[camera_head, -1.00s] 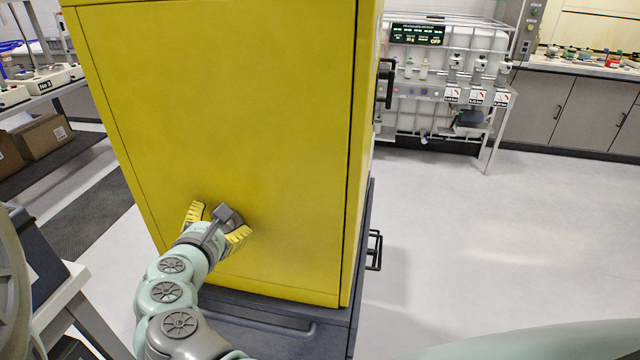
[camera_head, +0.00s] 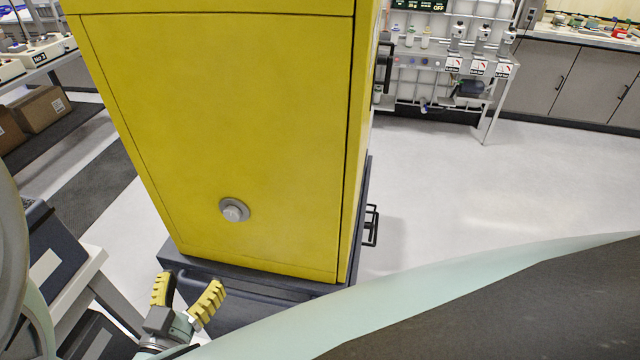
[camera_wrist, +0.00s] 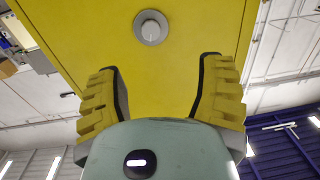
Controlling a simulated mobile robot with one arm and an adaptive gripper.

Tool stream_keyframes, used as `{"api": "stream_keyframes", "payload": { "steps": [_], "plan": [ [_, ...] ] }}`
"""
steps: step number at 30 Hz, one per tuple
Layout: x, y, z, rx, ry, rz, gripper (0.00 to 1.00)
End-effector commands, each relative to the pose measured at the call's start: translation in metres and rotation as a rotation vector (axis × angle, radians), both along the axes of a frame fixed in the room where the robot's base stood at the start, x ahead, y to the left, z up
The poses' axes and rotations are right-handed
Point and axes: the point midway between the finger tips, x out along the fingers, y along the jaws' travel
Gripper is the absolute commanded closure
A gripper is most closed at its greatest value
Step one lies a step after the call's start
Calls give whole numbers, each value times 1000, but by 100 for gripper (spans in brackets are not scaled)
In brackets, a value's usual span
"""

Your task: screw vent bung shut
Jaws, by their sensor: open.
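The vent bung (camera_head: 235,210) is a round grey fitting with a raised centre, low on the side of the yellow cabinet (camera_head: 215,110). It also shows in the wrist view (camera_wrist: 151,27), near the top and between the fingers. I cannot tell from its look how tightly it sits. My gripper (camera_head: 190,285) is open and empty, with yellow ribbed fingers spread apart. It is below and to the left of the bung in the head view, apart from it. Both fingers show in the wrist view (camera_wrist: 160,85).
The cabinet stands on a dark base (camera_head: 245,285) with a black handle (camera_head: 371,225) at its right. A white-topped bench (camera_head: 75,285) is close on the left. Cardboard boxes (camera_head: 35,108) lie further back. Open floor (camera_head: 460,190) lies to the right.

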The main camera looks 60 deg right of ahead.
Motion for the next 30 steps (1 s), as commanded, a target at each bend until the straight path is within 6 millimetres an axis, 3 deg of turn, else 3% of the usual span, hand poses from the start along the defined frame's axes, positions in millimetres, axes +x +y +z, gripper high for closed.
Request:
{"api": "stream_keyframes", "payload": {
  "steps": [4,8,24,30],
  "plan": [
    [-8,3,5,29,-78,-74,32],
    [-5,-7,5,27,-88,-82,32],
    [35,-105,6,24,-81,-78,32],
    [46,-131,4,29,-80,-76,32]
  ]
}}
